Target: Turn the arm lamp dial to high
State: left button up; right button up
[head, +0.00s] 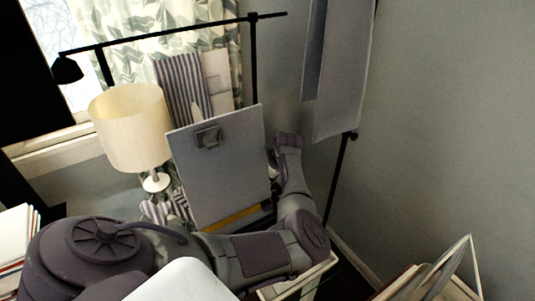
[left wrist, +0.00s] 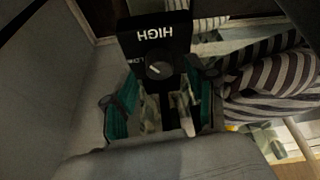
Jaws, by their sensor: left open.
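The arm lamp (head: 170,36) is black, with a long bar on a thin upright pole and a small head at the far left. In the left wrist view its black control box (left wrist: 156,36) carries the word HIGH, upside down, and a smaller partly hidden label at the dial's left. The round dark dial (left wrist: 159,67) has a short slanted white mark; its exact setting is unclear. My left gripper (left wrist: 160,90) is open, its teal-padded fingers apart, with the dial ahead between them and no visible contact. In the head view, its fingers are hidden. My right gripper is not in view.
A grey clipboard-like panel (head: 218,165) stands before the lamp pole, beside my left arm. A cream-shaded table lamp (head: 130,125) is at its left. Striped cloth (left wrist: 275,80) lies close right of the gripper. A grey hanging panel (head: 342,70) and wall bound the right.

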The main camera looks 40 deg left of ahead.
pick_arm(q)
jog(key=shift+x, duration=0.9)
grip_shut()
jog(key=shift+r+m+p, duration=0.25)
jog(key=shift+m+p, duration=0.15)
jog(key=shift+p, duration=0.4)
jog(key=shift+m+t, duration=0.3)
jog(key=shift+f, duration=0.2)
grip_release()
